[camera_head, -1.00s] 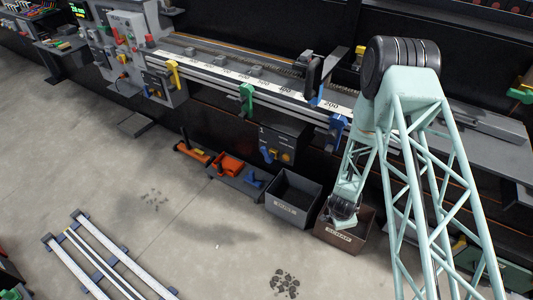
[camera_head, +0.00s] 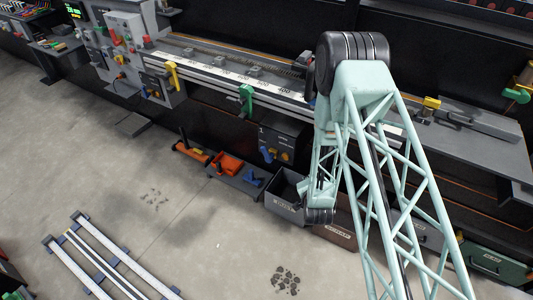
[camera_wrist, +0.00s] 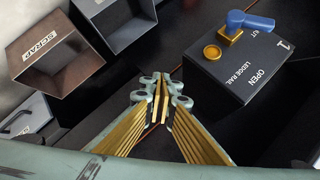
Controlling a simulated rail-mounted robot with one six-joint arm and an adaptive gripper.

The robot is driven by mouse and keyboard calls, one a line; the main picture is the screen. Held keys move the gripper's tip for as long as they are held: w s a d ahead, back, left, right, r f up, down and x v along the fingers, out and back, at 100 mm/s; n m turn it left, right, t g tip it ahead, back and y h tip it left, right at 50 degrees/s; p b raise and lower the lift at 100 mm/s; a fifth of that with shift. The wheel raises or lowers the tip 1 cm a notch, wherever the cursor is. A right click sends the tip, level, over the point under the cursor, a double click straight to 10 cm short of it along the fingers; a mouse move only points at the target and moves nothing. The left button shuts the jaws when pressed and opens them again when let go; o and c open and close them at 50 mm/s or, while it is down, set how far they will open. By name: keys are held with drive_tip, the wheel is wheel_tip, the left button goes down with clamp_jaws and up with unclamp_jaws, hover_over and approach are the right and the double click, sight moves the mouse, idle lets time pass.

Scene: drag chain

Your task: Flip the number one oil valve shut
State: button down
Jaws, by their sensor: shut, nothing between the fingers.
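A dark valve box (camera_head: 292,133) marked 1 and OPEN hangs under the long bench in the head view. My gripper (camera_wrist: 161,76) is shut and empty, left of and apart from the box. In the head view it (camera_head: 319,215) hangs by the bins.
A grey bin (camera_head: 279,208) and a brown SCRAP bin (camera_head: 335,236) stand on the floor near my gripper; the SCRAP bin also shows in the wrist view (camera_wrist: 55,78). Orange and blue items lie left of them. The bench rail (camera_head: 215,85) runs above. Open floor is at left.

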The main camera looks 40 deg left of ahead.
drive_tip(key=s+a+r+n+y, duration=0.1)
drive_tip(key=s+a+r+y, duration=0.3)
drive_tip(key=s+a+r, duration=0.3)
drive_tip(key=a+r+p, duration=0.1)
drive_tip(key=a+r, duration=0.1)
drive_tip(key=a, duration=0.1)
drive_tip(key=shift+r+y, duration=0.25)
drive_tip(key=shift+y, duration=0.15)
drive_tip(key=shift+a, duration=0.2)
approach(268, 153)
drive_tip(key=w+a, duration=0.4)
drive_tip(key=shift+s+a+f+b, duration=0.1)
drive_tip(key=shift+a+b, duration=0.3)
drive_tip(key=shift+a, duration=0.2)
